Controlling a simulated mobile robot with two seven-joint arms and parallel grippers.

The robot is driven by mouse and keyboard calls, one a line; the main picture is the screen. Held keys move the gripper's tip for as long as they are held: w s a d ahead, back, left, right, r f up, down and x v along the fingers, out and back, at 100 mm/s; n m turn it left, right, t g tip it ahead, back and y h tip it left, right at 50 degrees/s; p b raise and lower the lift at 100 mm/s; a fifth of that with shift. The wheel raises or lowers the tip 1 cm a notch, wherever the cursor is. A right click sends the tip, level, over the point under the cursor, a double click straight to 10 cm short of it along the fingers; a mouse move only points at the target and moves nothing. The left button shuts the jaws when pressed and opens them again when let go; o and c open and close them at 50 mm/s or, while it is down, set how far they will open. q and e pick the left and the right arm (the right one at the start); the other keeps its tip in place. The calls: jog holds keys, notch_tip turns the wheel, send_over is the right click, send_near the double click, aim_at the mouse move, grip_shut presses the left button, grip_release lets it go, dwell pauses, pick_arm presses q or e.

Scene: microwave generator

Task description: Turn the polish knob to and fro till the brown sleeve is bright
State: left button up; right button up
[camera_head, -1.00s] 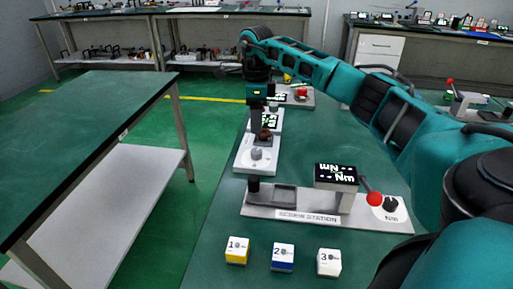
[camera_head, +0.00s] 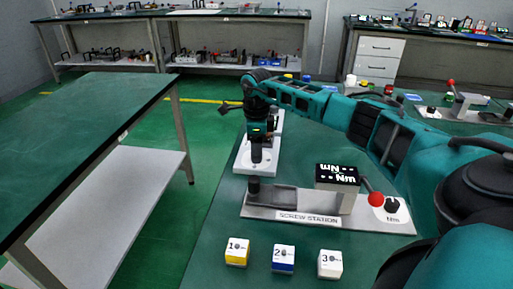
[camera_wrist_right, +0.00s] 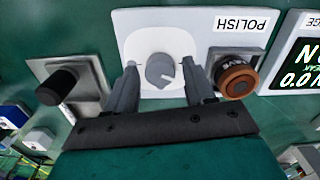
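The polish knob (camera_wrist_right: 160,72) is a grey dial with a white pointer mark on a white plate labelled POLISH. In the right wrist view my right gripper (camera_wrist_right: 162,88) is open, with one finger on each side of the knob; a gap seems to show beside each finger. The brown sleeve (camera_wrist_right: 238,78) sits on a grey mount right of the knob and looks brown with a dark centre. In the head view my right gripper (camera_head: 256,158) points down over the polish station (camera_head: 241,163) and hides the knob and sleeve. My left gripper is not in view.
The screw station (camera_head: 308,218) stands nearer, with a black post, a display and a red-tipped lever (camera_head: 375,199). Yellow (camera_head: 237,252), blue (camera_head: 283,258) and white (camera_head: 330,264) numbered boxes sit in front. A display (camera_wrist_right: 296,65) stands beyond the sleeve.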

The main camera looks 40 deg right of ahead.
jog(key=c, duration=0.9)
jog(key=shift+o, duration=0.2)
pick_arm(q)
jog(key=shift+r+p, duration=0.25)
jog(key=shift+p, duration=0.05)
pick_arm(e)
jog(key=shift+r+m, duration=0.1)
jog(key=shift+m, duration=0.3)
jog(key=shift+m+p, duration=0.4)
jog(key=shift+m, duration=0.1)
jog(key=shift+r+m+p, duration=0.1)
jog(key=shift+m+p, duration=0.45)
jog(key=shift+m, duration=0.25)
jog(key=shift+m+p, duration=0.5)
jog(key=shift+m, duration=0.4)
jog(key=m+p, duration=0.3)
jog(key=m, duration=0.2)
jog(key=shift+m, duration=0.4)
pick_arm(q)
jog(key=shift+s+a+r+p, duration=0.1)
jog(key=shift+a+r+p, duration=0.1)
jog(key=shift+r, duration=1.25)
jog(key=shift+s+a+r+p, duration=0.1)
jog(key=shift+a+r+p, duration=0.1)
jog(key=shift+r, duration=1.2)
pick_arm(e)
jog(key=shift+m, duration=0.9)
